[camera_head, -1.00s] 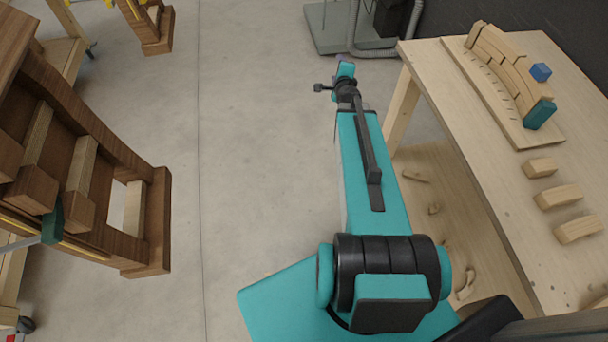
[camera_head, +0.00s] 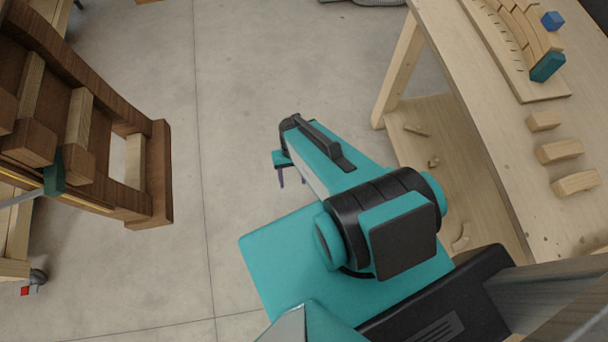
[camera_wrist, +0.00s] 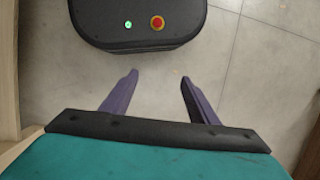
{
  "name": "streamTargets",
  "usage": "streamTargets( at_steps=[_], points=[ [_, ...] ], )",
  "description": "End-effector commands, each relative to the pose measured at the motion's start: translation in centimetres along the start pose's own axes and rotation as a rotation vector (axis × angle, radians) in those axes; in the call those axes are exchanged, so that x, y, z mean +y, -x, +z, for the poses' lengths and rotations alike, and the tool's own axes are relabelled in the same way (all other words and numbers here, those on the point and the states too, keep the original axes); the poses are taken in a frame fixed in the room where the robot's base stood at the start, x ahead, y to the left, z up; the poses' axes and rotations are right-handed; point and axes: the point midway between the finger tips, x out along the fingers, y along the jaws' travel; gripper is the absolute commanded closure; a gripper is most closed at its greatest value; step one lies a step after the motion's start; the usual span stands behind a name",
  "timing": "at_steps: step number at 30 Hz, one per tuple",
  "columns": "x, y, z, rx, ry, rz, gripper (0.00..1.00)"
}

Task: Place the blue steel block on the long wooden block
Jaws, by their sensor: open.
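A small blue cube (camera_head: 552,20) sits at the top right of the head view, beside a curved row of wooden pieces on the workbench. A teal block (camera_head: 548,66) stands at the near end of that row. Three loose wooden blocks lie on the bench nearer to me: a short one (camera_head: 543,121), a middle one (camera_head: 560,151) and a longer one (camera_head: 577,183). My gripper (camera_wrist: 159,77) is open and empty in the wrist view, its purple fingers pointing over the floor. In the head view my gripper (camera_head: 291,177) hangs left of the bench, well away from the blocks.
The workbench (camera_head: 475,90) fills the right side, with a leg and a lower shelf (camera_head: 450,190) holding scraps. A curved-form board (camera_head: 507,65) lies on its top. A dark brown wooden frame (camera_head: 160,170) stands at left. The floor (camera_head: 240,110) between is clear.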

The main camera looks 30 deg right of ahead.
Motion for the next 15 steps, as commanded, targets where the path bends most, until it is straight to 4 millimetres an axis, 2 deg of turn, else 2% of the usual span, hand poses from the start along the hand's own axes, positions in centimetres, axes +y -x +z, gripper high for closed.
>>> streamTargets(
  at_steps=[1,3,6,9,15],
  points=[
    [0.6,-0.8,2.1,-0.058,0.055,0.045,0.45],
    [1.5,-1.4,4.2,-0.124,0.115,0.099,0.45],
    [2.4,-1.8,6.0,-0.182,0.166,0.144,0.45],
    [2.7,-1.9,6.7,-0.203,0.185,0.162,0.45],
    [2.7,-1.9,6.6,-0.203,0.185,0.161,0.45]
  ],
)
